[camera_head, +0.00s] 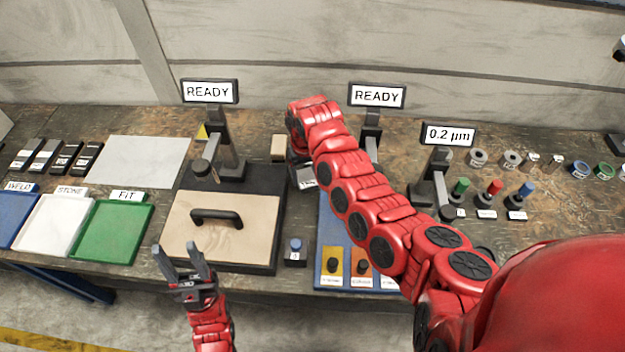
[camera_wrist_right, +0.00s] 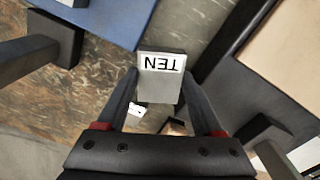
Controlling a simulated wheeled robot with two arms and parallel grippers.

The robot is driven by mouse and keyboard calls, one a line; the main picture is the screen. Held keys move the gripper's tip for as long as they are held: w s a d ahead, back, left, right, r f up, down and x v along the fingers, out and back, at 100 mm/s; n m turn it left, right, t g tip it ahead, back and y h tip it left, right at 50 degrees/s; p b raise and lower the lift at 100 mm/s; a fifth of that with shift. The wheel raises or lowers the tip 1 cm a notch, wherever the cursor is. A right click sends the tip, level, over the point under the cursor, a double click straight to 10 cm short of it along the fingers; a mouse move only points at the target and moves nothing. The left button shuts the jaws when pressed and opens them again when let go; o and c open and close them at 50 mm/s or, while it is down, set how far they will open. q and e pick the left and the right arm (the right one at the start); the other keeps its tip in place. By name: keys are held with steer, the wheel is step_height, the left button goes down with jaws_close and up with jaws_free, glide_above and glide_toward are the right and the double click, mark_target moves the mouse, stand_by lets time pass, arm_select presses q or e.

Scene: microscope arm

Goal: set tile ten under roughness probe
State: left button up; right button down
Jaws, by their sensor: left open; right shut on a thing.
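A grey tile labelled TEN (camera_wrist_right: 162,80) is between the fingers of my right gripper (camera_wrist_right: 158,92) in the right wrist view, its label upside down. My right gripper is shut on the tile. In the head view my red right arm hides most of that gripper; a small white-labelled piece (camera_head: 305,178) shows beside it, between the two READY stations. The roughness probe (camera_head: 430,190) is a dark stand under a 0.2 µm display (camera_head: 449,135), right of the tile and partly behind my arm. My left gripper (camera_head: 179,250) is open and empty near the front edge.
A beige plate with a dark handle (camera_head: 228,228) lies at left centre. A blue board (camera_head: 325,235) holds coloured samples. Blue, white and green trays (camera_head: 110,232) stand left. Coloured pegs (camera_head: 495,188) and rings (camera_head: 512,158) stand right. A grey sheet (camera_head: 140,160) is bare.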

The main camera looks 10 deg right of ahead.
mark_target(306, 185)
steer(key=shift+w+f+p, duration=0.1)
steer(key=shift+f+p, duration=0.2)
steer(key=shift+f, duration=2.35)
steer(key=shift+f, duration=0.1)
steer(key=shift+c, duration=0.2)
jaws_free()
